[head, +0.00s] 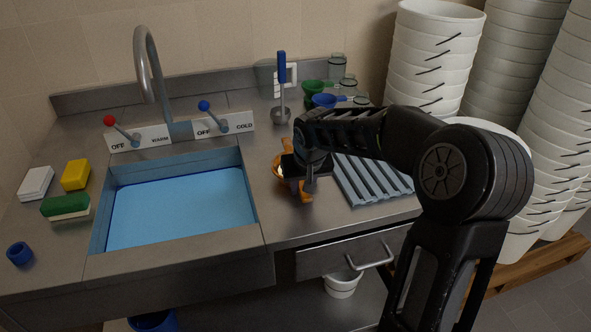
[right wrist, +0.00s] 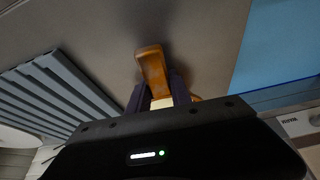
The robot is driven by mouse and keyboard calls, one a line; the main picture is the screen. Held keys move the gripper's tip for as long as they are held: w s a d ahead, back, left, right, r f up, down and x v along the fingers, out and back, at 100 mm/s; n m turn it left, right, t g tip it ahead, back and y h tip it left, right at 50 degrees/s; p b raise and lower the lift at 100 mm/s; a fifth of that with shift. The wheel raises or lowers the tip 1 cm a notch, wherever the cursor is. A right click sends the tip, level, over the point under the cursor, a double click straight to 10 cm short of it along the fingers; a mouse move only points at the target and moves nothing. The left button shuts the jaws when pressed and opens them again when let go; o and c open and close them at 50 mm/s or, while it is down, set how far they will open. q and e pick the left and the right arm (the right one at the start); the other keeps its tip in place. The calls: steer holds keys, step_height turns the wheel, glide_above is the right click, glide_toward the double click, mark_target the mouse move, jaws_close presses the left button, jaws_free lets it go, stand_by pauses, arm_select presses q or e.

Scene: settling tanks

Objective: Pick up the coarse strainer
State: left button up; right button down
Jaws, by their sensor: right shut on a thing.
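The coarse strainer is most likely the orange tool (head: 305,196) on the steel counter, right of the sink; I cannot make out its mesh. Its orange end also shows in the right wrist view (right wrist: 151,66), sticking out between the fingers. My right gripper (head: 299,172) comes down over it from above and is shut on it, hiding its middle. In the right wrist view the dark fingers (right wrist: 160,92) stand on both sides of it. I cannot tell whether it is clear of the counter. My left gripper is not in view.
The sink (head: 180,205) holds blue water. A grey ribbed rack (head: 372,180) lies right of the gripper. A blue-handled ladle (head: 282,75), green cup (head: 314,87), blue cup (head: 325,100) and jars stand behind. Sponges (head: 75,175) lie left; stacked white buckets (head: 430,60) stand right.

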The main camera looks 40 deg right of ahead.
steer(key=shift+r, duration=0.1)
step_height(320, 180, up, 10)
steer(key=shift+f, duration=0.1)
stand_by(0.5)
stand_by(1.4)
